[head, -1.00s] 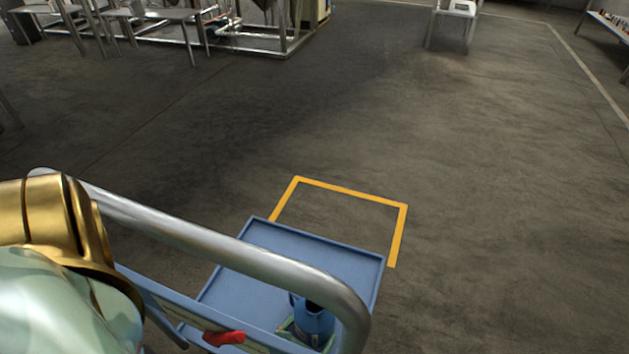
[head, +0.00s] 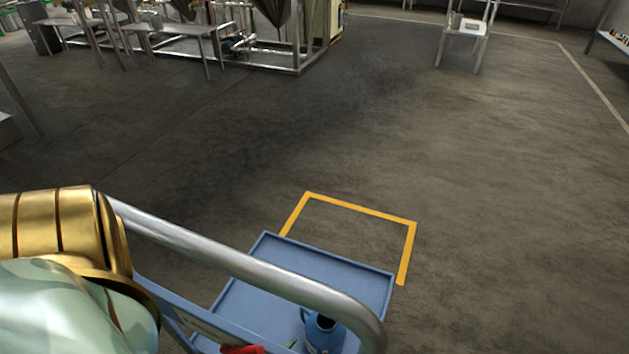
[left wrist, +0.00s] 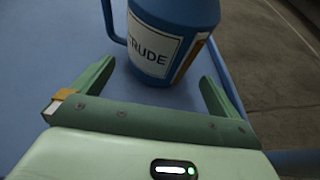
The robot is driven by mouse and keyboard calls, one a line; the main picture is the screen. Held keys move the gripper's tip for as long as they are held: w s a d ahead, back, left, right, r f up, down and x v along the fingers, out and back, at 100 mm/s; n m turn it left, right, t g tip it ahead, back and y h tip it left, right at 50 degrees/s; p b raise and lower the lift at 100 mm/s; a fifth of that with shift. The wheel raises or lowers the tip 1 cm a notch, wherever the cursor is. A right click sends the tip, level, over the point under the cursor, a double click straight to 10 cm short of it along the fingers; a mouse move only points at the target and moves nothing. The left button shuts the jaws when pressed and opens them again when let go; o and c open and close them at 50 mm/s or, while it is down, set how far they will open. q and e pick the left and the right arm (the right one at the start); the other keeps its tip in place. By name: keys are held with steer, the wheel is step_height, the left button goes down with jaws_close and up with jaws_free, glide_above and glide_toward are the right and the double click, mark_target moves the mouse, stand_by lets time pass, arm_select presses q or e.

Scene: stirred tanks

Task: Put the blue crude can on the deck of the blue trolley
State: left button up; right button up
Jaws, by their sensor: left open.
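The blue crude can (head: 323,337) stands upright on the deck of the blue trolley (head: 250,302), near the handle end. The can also shows in the left wrist view (left wrist: 175,22), with a white label reading "CRUDE" and its handle on the left; its top is cut off there. My left gripper (left wrist: 157,73) is open, its green fingers spread low on either side in front of the can. No finger visibly presses on the can. In the head view only a small green bit of this gripper (head: 292,343) shows beside the can. My right gripper is out of view.
The trolley's grey push bar (head: 250,268) crosses between my left arm and the deck. A yellow floor marking (head: 360,209) lies beyond the trolley. Steel tables and tank frames (head: 270,62) stand far back left; the floor between is clear.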

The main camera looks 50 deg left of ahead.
arm_select(q)
steer(key=p+v, duration=0.1)
steer(key=v, duration=0.5)
steer(key=shift+s+d+r+p, duration=0.1)
steer(key=shift+s+r+p, duration=0.05)
steer(key=shift+p, duration=0.15)
steer(key=s+a+n+g+y, duration=0.1)
steer(key=n, duration=0.1)
steer(key=s+a+n+g, duration=0.1)
steer(key=n, duration=0.1)
steer(key=s+a+r+n+g+y, duration=0.1)
steer(key=s+n, duration=0.1)
steer(key=n, duration=0.1)
steer(key=shift+a+r+g+y, duration=0.15)
steer(key=shift+a+g+y, duration=0.05)
steer(key=shift+g+y, duration=0.1)
steer(key=s+d+r+n+g+h, duration=0.1)
steer(key=s+r+n+g+h, duration=0.4)
steer(key=n, duration=1.2)
steer(key=s+r+g, duration=0.2)
steer(key=s+r, duration=0.2)
steer(key=shift+s+d, duration=0.3)
steer(key=shift+s, duration=0.1)
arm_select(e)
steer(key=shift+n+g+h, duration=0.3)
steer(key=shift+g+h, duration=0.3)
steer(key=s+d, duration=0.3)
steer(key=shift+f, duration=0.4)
